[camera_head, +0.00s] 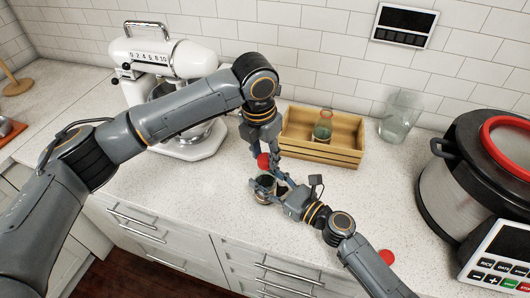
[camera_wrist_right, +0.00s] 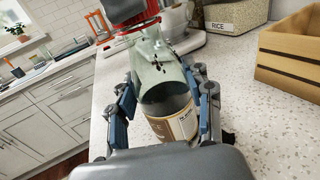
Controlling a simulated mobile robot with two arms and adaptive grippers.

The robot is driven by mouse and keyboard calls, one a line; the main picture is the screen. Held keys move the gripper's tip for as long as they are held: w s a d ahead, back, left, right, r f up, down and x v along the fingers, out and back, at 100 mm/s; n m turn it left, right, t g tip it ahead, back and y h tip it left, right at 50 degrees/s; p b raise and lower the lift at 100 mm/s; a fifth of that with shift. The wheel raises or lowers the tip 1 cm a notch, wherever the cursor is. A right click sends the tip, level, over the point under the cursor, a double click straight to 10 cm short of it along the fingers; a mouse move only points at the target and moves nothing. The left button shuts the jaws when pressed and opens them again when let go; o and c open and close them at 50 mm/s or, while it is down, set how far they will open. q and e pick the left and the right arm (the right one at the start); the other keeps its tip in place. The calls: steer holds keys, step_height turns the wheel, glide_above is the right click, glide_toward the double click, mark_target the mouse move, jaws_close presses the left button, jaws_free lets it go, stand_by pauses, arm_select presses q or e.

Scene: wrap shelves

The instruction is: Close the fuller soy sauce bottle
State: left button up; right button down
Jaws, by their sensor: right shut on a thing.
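A soy sauce bottle (camera_head: 265,189) stands on the counter in my right gripper (camera_head: 278,188). In the right wrist view the bottle (camera_wrist_right: 172,122) has pale green glass, a paper label and dark content low down. My right gripper (camera_wrist_right: 163,112) is shut around its body. My left gripper (camera_head: 263,152) points down above the bottle, shut on a red cap (camera_head: 263,162). In the wrist view the cap (camera_wrist_right: 138,26) is at the bottle's mouth; I cannot tell whether it is seated. Another red cap (camera_head: 386,257) lies near the counter's front edge.
A wooden crate (camera_head: 340,155) holds a greenish glass bottle (camera_head: 322,127), partly hidden. A clear glass container (camera_head: 398,118) stands right of it. A white mixer (camera_head: 160,55) is at the back left, a large cooker (camera_head: 465,175) at the right. The counter left of my grippers is clear.

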arm_select(q)
steer(key=o, duration=0.4)
steer(key=r, duration=0.8)
steer(key=s+a+r, duration=0.1)
steer(key=r, duration=0.3)
arm_select(e)
steer(key=shift+c, duration=2.4)
jaws_free()
steer(key=shift+s+d, duration=0.1)
